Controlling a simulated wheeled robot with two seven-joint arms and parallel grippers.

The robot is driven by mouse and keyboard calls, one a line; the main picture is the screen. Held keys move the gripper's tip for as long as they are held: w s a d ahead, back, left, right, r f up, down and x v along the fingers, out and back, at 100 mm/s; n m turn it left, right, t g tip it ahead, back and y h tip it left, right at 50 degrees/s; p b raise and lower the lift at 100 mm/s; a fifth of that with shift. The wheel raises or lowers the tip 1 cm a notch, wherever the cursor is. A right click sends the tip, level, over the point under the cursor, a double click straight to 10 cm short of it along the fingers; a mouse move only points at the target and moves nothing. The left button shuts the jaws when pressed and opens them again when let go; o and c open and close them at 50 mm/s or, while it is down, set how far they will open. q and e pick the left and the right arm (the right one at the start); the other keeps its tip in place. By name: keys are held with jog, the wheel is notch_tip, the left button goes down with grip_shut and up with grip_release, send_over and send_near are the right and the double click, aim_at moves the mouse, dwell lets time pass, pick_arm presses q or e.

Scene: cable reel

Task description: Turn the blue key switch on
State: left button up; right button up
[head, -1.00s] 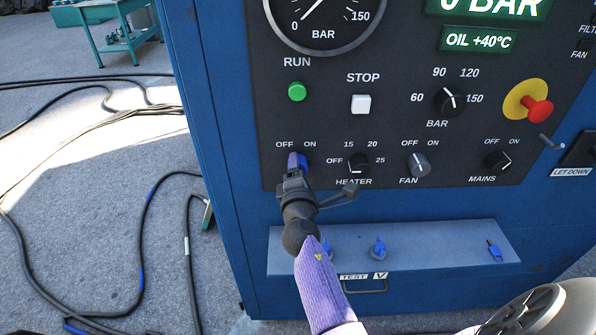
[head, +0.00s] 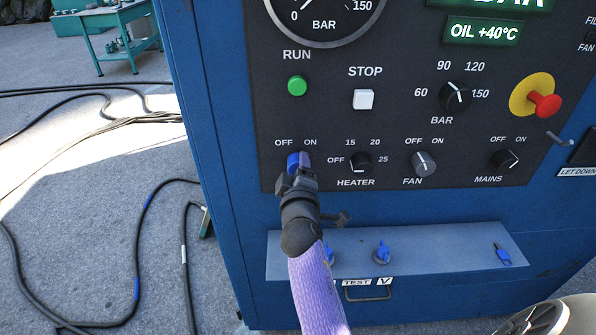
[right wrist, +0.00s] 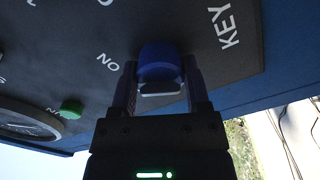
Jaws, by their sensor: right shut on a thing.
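The blue key switch (head: 294,161) is at the lower left of the dark control panel, under the OFF and ON labels. My right gripper (head: 299,167) reaches up to it from below and is shut on it. In the right wrist view the blue key head (right wrist: 158,62) sits between the two fingertips (right wrist: 160,85), against the panel. The fingers partly hide the switch in the head view, so its exact angle is hard to read. My left gripper is not in view.
The heater knob (head: 360,161) is close right of my gripper, with the fan knob (head: 423,163) beyond. The green RUN button (head: 297,86) and white STOP button (head: 363,99) are above. A ledge (head: 450,250) with blue parts juts out below. Cables lie on the floor at left.

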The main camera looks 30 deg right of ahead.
jog(key=shift+m, duration=0.5)
jog(key=o, duration=1.3)
